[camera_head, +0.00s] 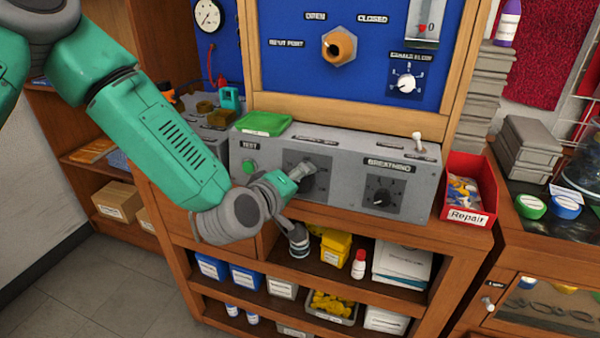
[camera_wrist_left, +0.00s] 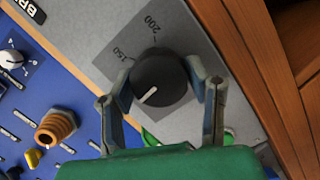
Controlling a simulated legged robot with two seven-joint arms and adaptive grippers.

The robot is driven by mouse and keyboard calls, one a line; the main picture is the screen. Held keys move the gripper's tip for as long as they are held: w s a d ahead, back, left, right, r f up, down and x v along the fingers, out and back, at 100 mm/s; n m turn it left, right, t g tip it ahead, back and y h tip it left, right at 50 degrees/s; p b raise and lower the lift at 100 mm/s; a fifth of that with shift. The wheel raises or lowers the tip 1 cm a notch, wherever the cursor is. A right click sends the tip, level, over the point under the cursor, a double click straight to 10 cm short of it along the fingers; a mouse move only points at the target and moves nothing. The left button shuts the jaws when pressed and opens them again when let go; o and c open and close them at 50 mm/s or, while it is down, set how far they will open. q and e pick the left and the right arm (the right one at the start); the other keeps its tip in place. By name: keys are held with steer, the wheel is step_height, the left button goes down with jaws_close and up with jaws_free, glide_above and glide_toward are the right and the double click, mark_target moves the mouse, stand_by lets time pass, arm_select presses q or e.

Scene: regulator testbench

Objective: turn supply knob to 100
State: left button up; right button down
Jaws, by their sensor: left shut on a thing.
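The black round knob (camera_wrist_left: 165,72) with a white pointer line sits on a dark dial plate in the left wrist view. The numbers 150 and 200 show beside it, and the pointer line aims to the lower left of that picture, away from both. My left gripper (camera_wrist_left: 160,88) is shut on this knob, one finger on each side. In the head view my left gripper (camera_head: 306,173) is at the left dial of the grey panel box (camera_head: 345,150) and hides most of the knob and that dial's label.
The breathing knob (camera_head: 383,197) is to the right on the same box. A green button (camera_head: 248,167) is to the left, and a green tray (camera_head: 264,123) lies on top. A toggle switch (camera_head: 417,139) stands at the top right. A red repair bin (camera_head: 468,193) is beside the box.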

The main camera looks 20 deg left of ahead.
arm_select(q)
steer(key=shift+s+f+m+p, duration=0.15)
steer(key=shift+f+m+p, duration=0.15)
steer(key=shift+m, duration=0.2)
steer(key=o, duration=1.2)
steer(key=shift+c, duration=0.2)
steer(key=shift+r, duration=0.2)
steer(key=shift+s+a+r, duration=0.1)
steer(key=shift+s, duration=0.15)
steer(key=v, duration=0.6)
steer(key=shift+s, duration=0.25)
steer(key=shift+a, duration=0.1)
